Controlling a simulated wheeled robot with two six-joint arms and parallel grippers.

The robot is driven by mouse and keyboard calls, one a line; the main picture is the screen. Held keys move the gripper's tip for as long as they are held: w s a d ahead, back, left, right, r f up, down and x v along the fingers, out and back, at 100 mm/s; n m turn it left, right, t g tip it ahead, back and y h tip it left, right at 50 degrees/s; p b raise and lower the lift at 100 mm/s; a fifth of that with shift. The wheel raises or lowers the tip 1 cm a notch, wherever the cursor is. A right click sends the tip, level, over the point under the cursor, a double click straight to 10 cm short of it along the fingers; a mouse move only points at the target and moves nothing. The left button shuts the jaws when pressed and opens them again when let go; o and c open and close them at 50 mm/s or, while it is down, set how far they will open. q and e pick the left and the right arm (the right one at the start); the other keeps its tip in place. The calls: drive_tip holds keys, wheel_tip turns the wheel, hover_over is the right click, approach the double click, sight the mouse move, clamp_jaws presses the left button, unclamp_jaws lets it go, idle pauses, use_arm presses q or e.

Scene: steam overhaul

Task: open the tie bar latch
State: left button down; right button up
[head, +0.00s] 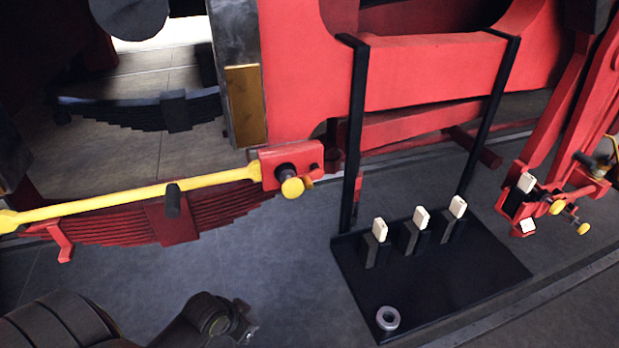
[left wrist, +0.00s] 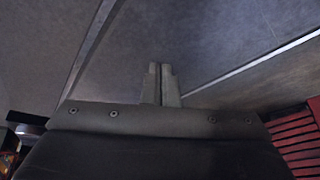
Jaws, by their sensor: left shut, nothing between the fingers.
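The yellow tie bar (head: 120,202) runs across the left of the head view, in front of a red leaf spring. A dark peg-like handle (head: 172,201) stands out from its middle. Its right end meets a red block (head: 283,160) with a dark round boss and a yellow knob (head: 292,187). I cannot tell which of these parts is the latch, or its state. My left gripper (head: 247,330) is low in the head view, below the bar and apart from it. Its fingers are shut and empty in the left wrist view (left wrist: 161,80). My right gripper is not in view.
A black tray (head: 460,290) hangs from two dark straps, holding several dark blocks with pale tops and a metal ring (head: 388,318). A red linkage (head: 545,200) with yellow knobs stands at the right. Grey floor lies open between my left gripper and the bar.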

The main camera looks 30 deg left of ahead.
use_arm(q)
drive_tip(key=s+f+n+g+y+b, duration=0.15)
drive_tip(key=s+f, duration=0.25)
drive_tip(key=f, duration=0.7)
drive_tip(key=s+f+b, duration=0.2)
drive_tip(key=s+f, duration=0.2)
drive_tip(key=f, duration=0.6)
drive_tip(key=s+d+f+g+b, duration=0.1)
drive_tip(key=s+d+f+b, duration=0.1)
drive_tip(key=s+f, duration=0.6)
drive_tip(key=s+d+f+g+b, duration=0.1)
drive_tip(key=s+d+f+b, duration=0.1)
drive_tip(key=s+f, duration=0.7)
wheel_tip(320, 180, down, 2)
drive_tip(key=shift+d+f+h, duration=0.2)
drive_tip(key=shift+d+h, duration=0.15)
drive_tip(key=shift+s, duration=0.15)
